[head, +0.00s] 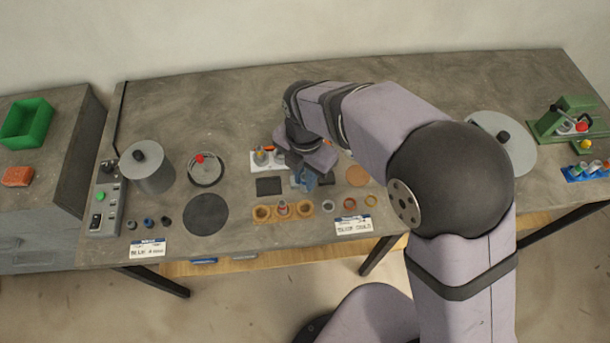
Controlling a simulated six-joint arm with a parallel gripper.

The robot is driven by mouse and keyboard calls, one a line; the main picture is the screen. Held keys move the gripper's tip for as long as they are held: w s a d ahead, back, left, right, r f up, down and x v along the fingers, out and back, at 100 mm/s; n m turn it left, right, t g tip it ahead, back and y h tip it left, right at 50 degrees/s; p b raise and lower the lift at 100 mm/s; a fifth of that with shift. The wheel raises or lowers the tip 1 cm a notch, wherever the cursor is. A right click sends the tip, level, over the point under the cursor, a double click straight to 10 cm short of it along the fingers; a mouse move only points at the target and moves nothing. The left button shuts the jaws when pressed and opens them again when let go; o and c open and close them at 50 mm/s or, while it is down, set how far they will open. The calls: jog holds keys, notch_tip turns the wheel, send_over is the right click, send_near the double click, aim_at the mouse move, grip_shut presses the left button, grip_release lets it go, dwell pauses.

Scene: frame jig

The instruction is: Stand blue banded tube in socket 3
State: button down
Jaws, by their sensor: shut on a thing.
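My gripper (305,180) is above the middle of the bench and points down. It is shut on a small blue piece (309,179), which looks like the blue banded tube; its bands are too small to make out. A tan block with round sockets (262,213) lies just in front of and left of the gripper. A red and grey tube (282,208) stands in its middle socket; the left and right sockets look empty. Socket numbers cannot be read. The gap between the held piece and the bench cannot be judged.
A white rack (254,166) with small tubes stands behind left, partly hidden by my arm. A dark square pad (269,186) lies between rack and block. An orange disc (357,175) and rings (350,203) lie to the right. A white label (353,226) is at the front edge.

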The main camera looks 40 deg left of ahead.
dwell(0.4)
jog(key=w+a+f+p, duration=0.1)
jog(key=w+a+f, duration=0.3)
jog(key=w+a, duration=0.7)
jog(key=shift+w+a+t+y, duration=0.15)
jog(key=shift+w+t+y, duration=0.2)
jog(key=shift+w, duration=0.55)
jog(key=shift+f, duration=0.1)
jog(key=shift+f+b, duration=1.6)
jog(key=shift+f, duration=0.85)
jog(key=shift+f, duration=0.15)
